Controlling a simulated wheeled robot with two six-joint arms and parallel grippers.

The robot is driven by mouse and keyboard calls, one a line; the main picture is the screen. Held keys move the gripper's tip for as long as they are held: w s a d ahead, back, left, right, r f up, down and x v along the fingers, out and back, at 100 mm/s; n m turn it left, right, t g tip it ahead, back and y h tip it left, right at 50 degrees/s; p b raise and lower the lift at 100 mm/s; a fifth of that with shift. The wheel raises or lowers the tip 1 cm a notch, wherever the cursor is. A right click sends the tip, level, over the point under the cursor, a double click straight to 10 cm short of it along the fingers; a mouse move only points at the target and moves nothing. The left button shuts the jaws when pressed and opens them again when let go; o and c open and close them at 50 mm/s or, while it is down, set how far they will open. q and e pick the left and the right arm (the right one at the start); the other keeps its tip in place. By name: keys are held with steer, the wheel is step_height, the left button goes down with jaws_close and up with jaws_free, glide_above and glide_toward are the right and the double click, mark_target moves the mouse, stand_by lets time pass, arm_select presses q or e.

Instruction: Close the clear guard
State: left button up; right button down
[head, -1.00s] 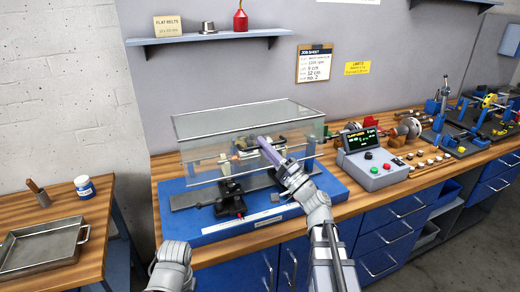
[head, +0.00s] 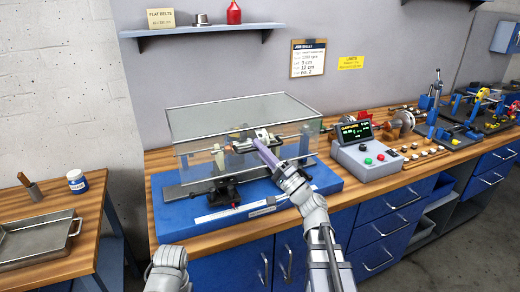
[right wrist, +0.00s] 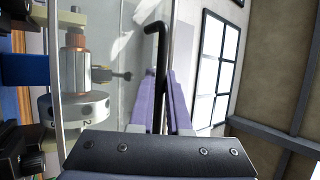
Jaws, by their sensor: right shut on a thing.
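The clear guard (head: 240,108) is a see-through box with a thin grey frame over the balancing machine on its blue base (head: 225,222). My right gripper (head: 259,141) is at the guard's front, its purple fingers angled up from the lower right. In the right wrist view, the fingers (right wrist: 161,98) are shut on a black bent handle (right wrist: 157,45) beside the clear panel. A silver rotor (right wrist: 75,108) with a copper-coloured part shows behind the panel. Whether the guard's lower edge touches the base is hard to tell. My left gripper is out of view; only its arm shows.
A control box (head: 365,158) with a lit screen and coloured buttons stands right of the base. Small weights lie on the wooden bench beside it. A metal tray (head: 40,243) is on the left table. A shelf (head: 205,32) hangs above.

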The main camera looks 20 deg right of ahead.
steer(key=c, duration=0.9)
jaws_free()
steer(key=shift+f, duration=0.1)
steer(key=b+v, duration=0.4)
steer(key=v, duration=0.4)
